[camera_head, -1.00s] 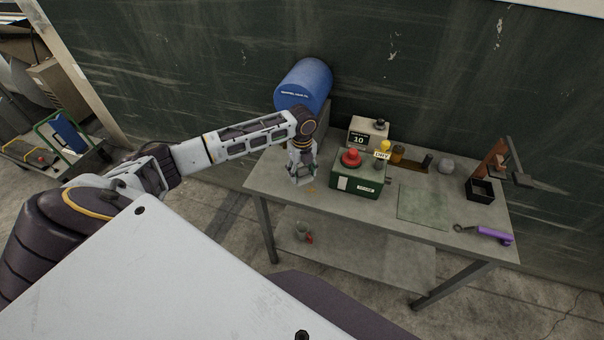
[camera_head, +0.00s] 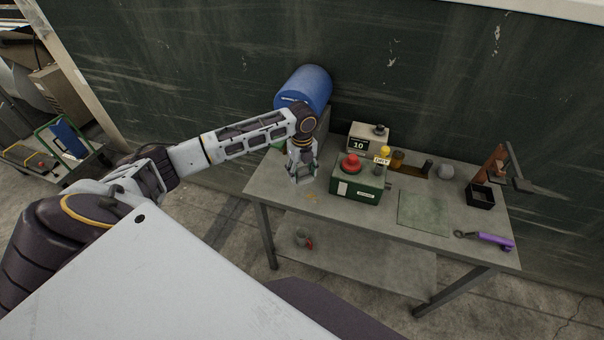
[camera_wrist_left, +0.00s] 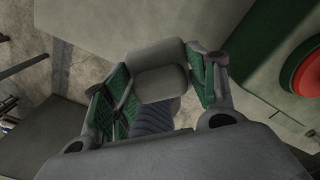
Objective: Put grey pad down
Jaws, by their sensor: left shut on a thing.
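My left gripper (camera_head: 301,174) is low over the left part of the grey worktable (camera_head: 335,211), left of the green box with the red button. In the left wrist view my left gripper (camera_wrist_left: 160,82) has its green-lined fingers on either side of a rounded grey pad (camera_wrist_left: 157,55) and is shut on it. In the head view the pad is mostly hidden by the fingers, and I cannot tell whether it touches the tabletop. My right gripper is not in view.
The green box (camera_head: 360,184) with its red button stands close to the gripper's right. A blue drum (camera_head: 304,88) is behind the arm. The table's front left is mostly clear.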

